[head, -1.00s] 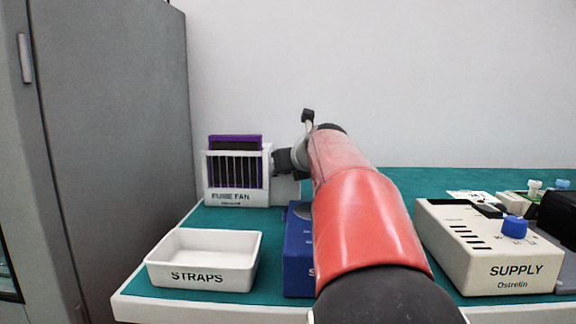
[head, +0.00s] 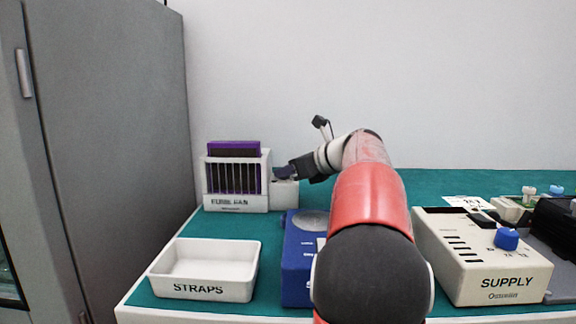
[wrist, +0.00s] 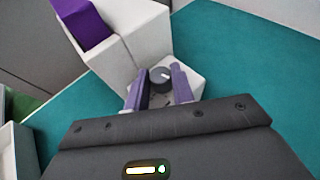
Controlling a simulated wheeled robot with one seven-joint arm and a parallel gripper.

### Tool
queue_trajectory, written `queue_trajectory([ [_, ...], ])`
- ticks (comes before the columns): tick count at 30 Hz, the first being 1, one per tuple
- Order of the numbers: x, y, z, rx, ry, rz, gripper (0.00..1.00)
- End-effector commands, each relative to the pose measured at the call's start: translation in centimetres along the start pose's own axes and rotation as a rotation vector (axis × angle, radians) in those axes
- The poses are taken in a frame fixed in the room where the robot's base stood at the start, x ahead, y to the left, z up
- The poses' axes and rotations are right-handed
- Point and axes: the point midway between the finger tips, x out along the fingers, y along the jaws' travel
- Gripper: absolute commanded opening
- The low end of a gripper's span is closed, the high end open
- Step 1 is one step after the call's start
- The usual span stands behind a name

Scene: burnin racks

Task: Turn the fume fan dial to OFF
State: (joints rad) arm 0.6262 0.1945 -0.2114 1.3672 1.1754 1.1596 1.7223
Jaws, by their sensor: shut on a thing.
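The fume fan unit (head: 235,202) is a white box with a dark slatted grille and a purple panel, at the back left of the table. A lower white block (head: 285,192) joins its right side. In the wrist view a dark grey round dial (wrist: 159,74) with a pale pointer mark sits on this block (wrist: 193,82). My gripper (head: 283,173) is at the block; its purple-grey fingers also show in the wrist view (wrist: 158,80), shut on the dial from both sides. The lettering around the dial is too small and partly hidden to read.
A white STRAPS tray (head: 205,290) stands at the front left. A blue box (head: 296,275) is partly behind my arm. A cream SUPPLY box (head: 470,278) with a blue knob (head: 507,239) stands right. A grey cabinet (head: 110,130) stands left. Green table behind my arm is clear.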

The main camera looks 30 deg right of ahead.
Motion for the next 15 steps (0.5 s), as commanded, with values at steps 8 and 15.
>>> queue_trajectory([
  [8, 0.02, -0.15, -0.15, -0.018, 0.0, 0.044, 0.02],
  [15, 0.03, -0.13, -0.16, -0.019, 0.001, 0.046, 0.02],
])
